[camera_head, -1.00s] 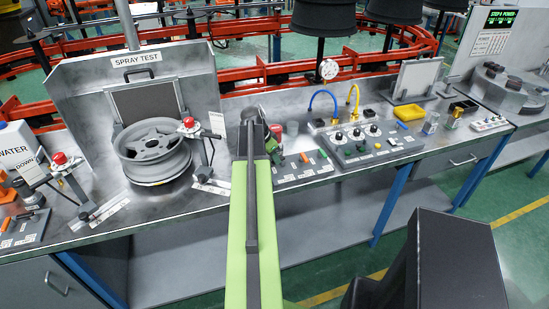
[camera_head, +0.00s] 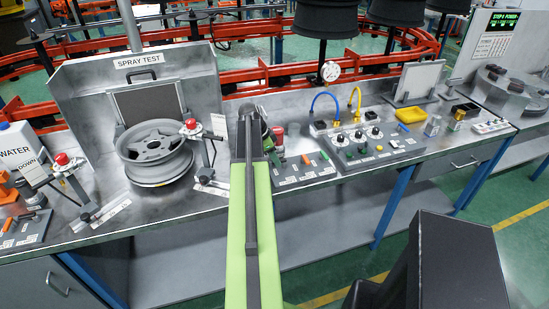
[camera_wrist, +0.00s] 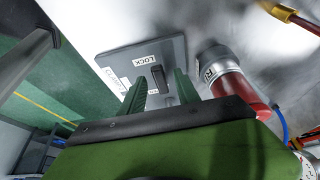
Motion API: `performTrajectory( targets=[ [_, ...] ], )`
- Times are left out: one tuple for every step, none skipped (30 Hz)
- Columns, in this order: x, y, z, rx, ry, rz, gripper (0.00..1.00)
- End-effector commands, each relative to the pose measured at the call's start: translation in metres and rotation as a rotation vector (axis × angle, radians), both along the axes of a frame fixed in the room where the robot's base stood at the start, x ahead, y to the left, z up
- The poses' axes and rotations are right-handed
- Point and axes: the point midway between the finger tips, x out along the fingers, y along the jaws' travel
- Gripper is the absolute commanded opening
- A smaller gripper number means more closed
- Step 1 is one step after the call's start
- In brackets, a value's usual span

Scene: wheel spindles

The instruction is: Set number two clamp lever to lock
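In the wrist view a grey plate (camera_wrist: 115,62) carries a white label reading LOCK and another partly readable as CLAMP. A short dark lever (camera_wrist: 160,83) stands on it beside the LOCK label. No number is readable on it. My gripper (camera_wrist: 160,78) has its two green fingers apart, one on each side of the lever in the picture. Whether either finger touches the lever I cannot tell.
A red and grey cylinder (camera_wrist: 236,88) stands close to the right of the fingers. A panel with orange and green levers (camera_head: 303,170) lies right of my arm. The wheel (camera_head: 154,152) and red-topped clamps (camera_head: 190,126) stand to the left.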

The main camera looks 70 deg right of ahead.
Motion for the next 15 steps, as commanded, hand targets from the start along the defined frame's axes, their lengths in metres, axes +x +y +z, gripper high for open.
performTrajectory(
  targets=[
    [0.0, 0.0, 0.0, 0.0, 0.0, 0.0, 0.38],
    [0.0, 0.0, 0.0, 0.0, 0.0, 0.0, 0.38],
    [0.0, 0.0, 0.0, 0.0, 0.0, 0.0, 0.38],
    [0.0, 0.0, 0.001, 0.0, 0.0, 0.001, 0.38],
    [0.0, 0.0, 0.002, 0.0, 0.0, 0.001, 0.38],
    [0.0, 0.0, 0.005, 0.0, 0.0, 0.001, 0.38],
    [0.0, 0.0, 0.008, 0.0, 0.0, 0.001, 0.38],
    [0.0, 0.0, 0.012, 0.0, 0.0, 0.001, 0.38],
    [0.0, 0.0, 0.02, 0.0, 0.0, 0.001, 0.38],
    [0.0, 0.0, 0.026, 0.0, 0.0, 0.001, 0.38],
    [0.0, 0.0, 0.033, 0.0, 0.0, 0.001, 0.38],
    [0.0, 0.0, 0.043, 0.0, 0.0, 0.0, 0.38],
    [0.0, 0.0, 0.05, 0.0, 0.0, 0.0, 0.38],
    [-0.002, 0.0, 0.057, 0.0, 0.0, 0.0, 0.38],
    [-0.017, 0.004, 0.058, 0.0, 0.0, -0.004, 0.38]
  ],
)
